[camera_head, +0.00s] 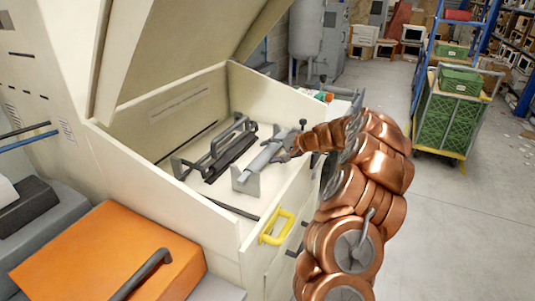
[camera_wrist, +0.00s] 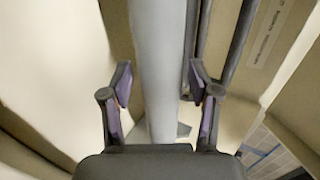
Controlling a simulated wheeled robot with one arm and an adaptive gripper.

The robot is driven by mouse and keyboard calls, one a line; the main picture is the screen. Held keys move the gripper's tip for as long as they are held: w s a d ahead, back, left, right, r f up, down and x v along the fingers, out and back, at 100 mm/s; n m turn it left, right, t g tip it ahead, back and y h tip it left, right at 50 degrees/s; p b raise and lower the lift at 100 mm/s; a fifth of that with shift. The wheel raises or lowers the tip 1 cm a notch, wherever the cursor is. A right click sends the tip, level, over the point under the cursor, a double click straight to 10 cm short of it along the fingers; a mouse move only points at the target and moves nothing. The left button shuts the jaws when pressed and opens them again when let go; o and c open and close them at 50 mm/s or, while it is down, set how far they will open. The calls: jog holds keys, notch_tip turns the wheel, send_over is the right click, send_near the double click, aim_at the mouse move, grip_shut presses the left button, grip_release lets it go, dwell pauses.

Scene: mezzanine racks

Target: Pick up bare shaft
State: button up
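The bare shaft (camera_head: 261,158) is a smooth grey cylinder lying in a grey cradle (camera_head: 245,182) inside the open cream machine cabinet. In the wrist view the shaft (camera_wrist: 160,50) runs up the middle of the picture. My gripper (camera_head: 286,150) reaches in from the right and is at the right-hand end of the shaft, partly hiding it. In the wrist view my gripper (camera_wrist: 160,82) is open, with one finger on each side of the shaft. Gaps show between the fingers and the shaft.
A dark rail with a handle (camera_head: 230,145) lies left of the shaft. The cabinet's raised lid (camera_head: 180,45) slants overhead, and its front wall (camera_head: 285,195) carries a yellow handle (camera_head: 278,226). An orange cover (camera_head: 110,255) is at front left. Open floor lies right.

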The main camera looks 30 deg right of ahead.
grip_shut()
jog(key=shift+r, duration=0.1)
dwell(0.4)
